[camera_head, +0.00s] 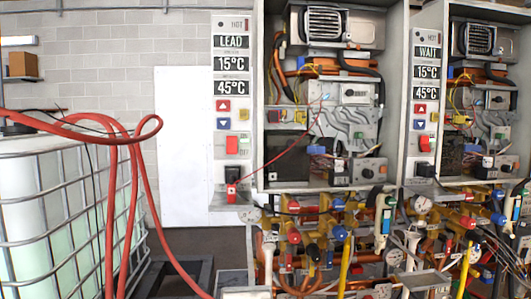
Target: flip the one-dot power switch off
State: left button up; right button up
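Two open-fronted heaters hang side by side, each with a grey control panel on its left. The left panel (231,105) reads LEAD, 15°C and 45°C. The right panel (427,100) reads WAIT, 15°C and 45°C, with a similar red switch (424,144). The dot marks are too small to tell which switch has one dot. Whether either switch is on or off is also unclear. Neither gripper is in view.
A red plug (231,194) with a thin red wire sits below the left panel. Crowded pipes and coloured valves (320,235) fill the space below the heaters. A caged white tank (60,210) with looping red hoses (135,170) stands at left. A white wall board (182,150) is bare.

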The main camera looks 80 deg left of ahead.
aim_at(231, 140)
jog(key=u, duration=0.5)
jog(key=k+u, duration=0.1)
jog(key=u, duration=0.9)
jog(key=j+u, duration=0.1)
jog(key=u, duration=0.4)
jog(key=j+u, duration=0.1)
jog(key=u, duration=0.4)
